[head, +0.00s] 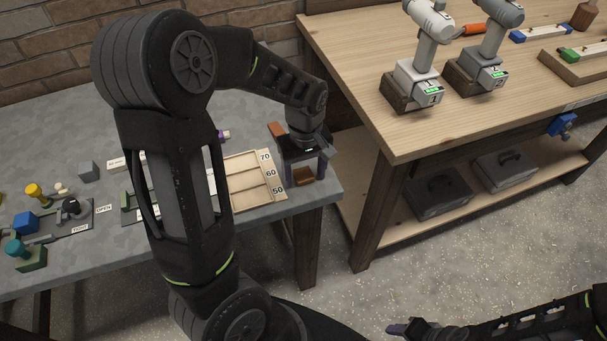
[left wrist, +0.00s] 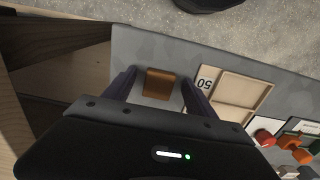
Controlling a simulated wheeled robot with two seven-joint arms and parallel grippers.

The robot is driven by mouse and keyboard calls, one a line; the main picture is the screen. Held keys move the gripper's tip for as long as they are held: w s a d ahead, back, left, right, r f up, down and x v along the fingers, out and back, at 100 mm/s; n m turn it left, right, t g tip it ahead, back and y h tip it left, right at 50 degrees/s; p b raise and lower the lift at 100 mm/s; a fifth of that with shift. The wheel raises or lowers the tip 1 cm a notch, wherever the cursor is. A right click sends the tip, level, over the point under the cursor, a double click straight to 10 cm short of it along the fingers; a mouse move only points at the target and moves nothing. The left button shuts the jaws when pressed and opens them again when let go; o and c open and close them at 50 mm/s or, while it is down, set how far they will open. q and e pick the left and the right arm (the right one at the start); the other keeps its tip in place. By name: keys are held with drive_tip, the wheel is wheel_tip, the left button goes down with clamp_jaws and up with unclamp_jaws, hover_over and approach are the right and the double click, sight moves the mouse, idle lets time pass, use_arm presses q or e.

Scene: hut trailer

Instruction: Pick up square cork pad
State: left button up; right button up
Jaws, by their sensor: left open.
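A small brown square piece, which looks like the cork pad (head: 304,176), lies on the grey table near its right front corner. It also shows in the left wrist view (left wrist: 160,84), between the two fingers. My left gripper (head: 302,168) is open and points down over the pad, with one finger on each side of it. In the left wrist view my left gripper (left wrist: 158,77) shows a gap between each finger and the pad. My right gripper (head: 408,328) is low at the bottom right, away from the table; its jaws are unclear.
A wooden tray marked 70, 60 and 50 (head: 233,208) lies just left of the pad. An orange-brown block (head: 277,130) is behind the gripper. A wooden workbench (head: 365,75) with drills stands to the right. Small coloured parts lie at the table's left.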

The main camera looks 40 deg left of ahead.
sight(305, 177)
use_arm(q)
drive_tip(key=shift+c, duration=0.5)
drive_tip(key=c, duration=1.3)
drive_tip(key=shift+r, duration=0.1)
wheel_tip(305, 177, up, 10)
idle(0.3)
